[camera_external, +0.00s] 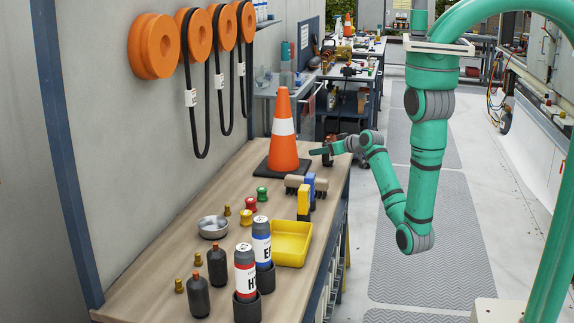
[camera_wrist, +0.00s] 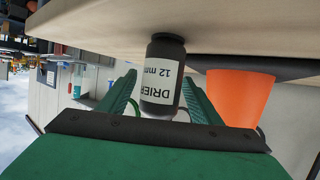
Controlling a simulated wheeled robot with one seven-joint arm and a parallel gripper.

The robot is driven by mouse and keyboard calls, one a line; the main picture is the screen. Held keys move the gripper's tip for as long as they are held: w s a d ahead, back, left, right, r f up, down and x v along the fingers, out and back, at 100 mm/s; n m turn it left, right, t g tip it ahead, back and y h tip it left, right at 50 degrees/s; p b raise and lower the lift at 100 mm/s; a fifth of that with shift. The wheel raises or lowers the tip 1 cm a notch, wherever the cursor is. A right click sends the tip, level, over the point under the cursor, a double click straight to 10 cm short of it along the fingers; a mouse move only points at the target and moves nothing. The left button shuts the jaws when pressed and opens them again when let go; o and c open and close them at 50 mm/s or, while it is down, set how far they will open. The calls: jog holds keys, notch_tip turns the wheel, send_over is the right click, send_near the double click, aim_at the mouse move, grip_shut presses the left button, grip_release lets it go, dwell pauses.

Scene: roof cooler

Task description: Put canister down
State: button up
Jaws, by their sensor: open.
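The canister (camera_wrist: 163,65) is dark with a white label reading "DRIER 12 mm". It shows in the wrist view, where the picture is upside down. It appears to stand upright on the bench top (camera_wrist: 110,22), with its base at the bench surface. My gripper (camera_wrist: 160,80) is open, with one green finger on each side of the canister and visible gaps beside it. In the external view my gripper (camera_external: 320,152) is low over the far end of the bench, just right of the traffic cone. I cannot make out the canister clearly there.
The orange traffic cone (camera_external: 284,135) stands close beside my gripper and also shows in the wrist view (camera_wrist: 240,98). Nearer on the bench are blue and yellow parts (camera_external: 304,200), a yellow tray (camera_external: 291,243), a metal bowl (camera_external: 212,227) and several bottles. The bench's right edge is close.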

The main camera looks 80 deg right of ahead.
jog(key=shift+w+d+f, duration=0.25)
jog(key=shift+w+d, duration=0.05)
jog(key=shift+w, duration=0.15)
jog(key=shift+r, duration=0.1)
jog(key=c, duration=1.5)
